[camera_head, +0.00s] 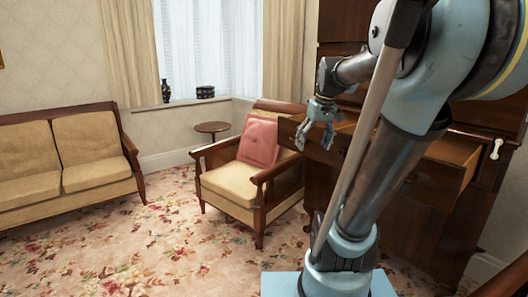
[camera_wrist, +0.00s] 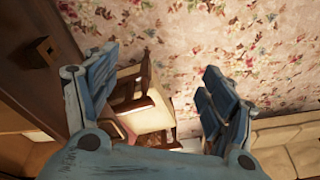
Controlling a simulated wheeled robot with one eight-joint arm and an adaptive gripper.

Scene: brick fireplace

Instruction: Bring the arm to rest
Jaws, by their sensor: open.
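My gripper (camera_head: 313,137) hangs at the end of my raised, bent arm in the head view, with its fingers pointing down. It appears in front of an open drawer of the dark wooden cabinet and to the right of the armchair's pink cushion. In the wrist view the two blue fingers of my gripper (camera_wrist: 160,65) are spread wide. Nothing is between them but the view down to the armchair and the floor. I cannot tell how far the gripper is from the drawer.
The wooden cabinet (camera_head: 342,48) with pulled-out drawers (camera_head: 455,152) stands close behind my arm. An armchair (camera_head: 226,184) with a pink cushion (camera_head: 258,142) stands left of it. A sofa (camera_head: 95,160) and small round table (camera_head: 212,127) are farther left. Flowered carpet (camera_head: 140,245) is clear in front.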

